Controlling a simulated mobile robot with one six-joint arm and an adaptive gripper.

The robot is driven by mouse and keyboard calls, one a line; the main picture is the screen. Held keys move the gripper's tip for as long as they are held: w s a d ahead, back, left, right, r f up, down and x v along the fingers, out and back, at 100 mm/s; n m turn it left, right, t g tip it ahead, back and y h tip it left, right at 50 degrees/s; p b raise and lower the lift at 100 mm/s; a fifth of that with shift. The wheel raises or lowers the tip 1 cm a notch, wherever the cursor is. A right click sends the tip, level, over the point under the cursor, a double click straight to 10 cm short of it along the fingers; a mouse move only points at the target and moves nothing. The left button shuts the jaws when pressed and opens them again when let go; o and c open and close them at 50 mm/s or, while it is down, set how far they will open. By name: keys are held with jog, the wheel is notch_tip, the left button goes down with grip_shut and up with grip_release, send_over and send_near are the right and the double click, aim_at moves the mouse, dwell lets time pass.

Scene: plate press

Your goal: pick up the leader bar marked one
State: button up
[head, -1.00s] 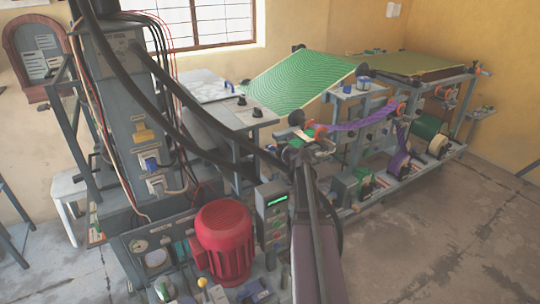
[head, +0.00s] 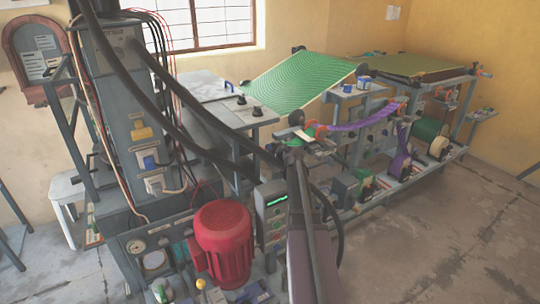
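My arm reaches from the bottom middle up to the near end of the machine frame, in the head view. Its end lies close to the small parts beside the green sheet (head: 303,84). My gripper is mostly hidden behind the arm's end, and I cannot see its fingertips or whether it holds anything. I cannot make out a leader bar marked one. Small parts with green and orange-red pieces (head: 318,130) sit by the near end of the purple strip (head: 352,125), too small to read any mark.
A red motor (head: 222,243) and a grey control box with a green display (head: 271,213) stand close to my arm on the left. A grey table with black knobs (head: 237,113) is behind. Spools (head: 430,128) sit on the right frame. Floor at the right is clear.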

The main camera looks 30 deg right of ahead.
dwell(0.3)
grip_shut()
jog(key=shift+r, duration=0.15)
notch_tip(320, 180, up, 4)
jog(key=p, duration=0.3)
jog(key=shift+f+p, duration=0.25)
jog(key=shift+p, duration=0.15)
jog(key=s+a+r+p, duration=0.1)
jog(key=s+a, duration=0.2)
jog(key=s, duration=1.2)
jog(key=shift+s+a, duration=0.2)
jog(key=shift+s, duration=0.15)
jog(key=shift+r, duration=0.1)
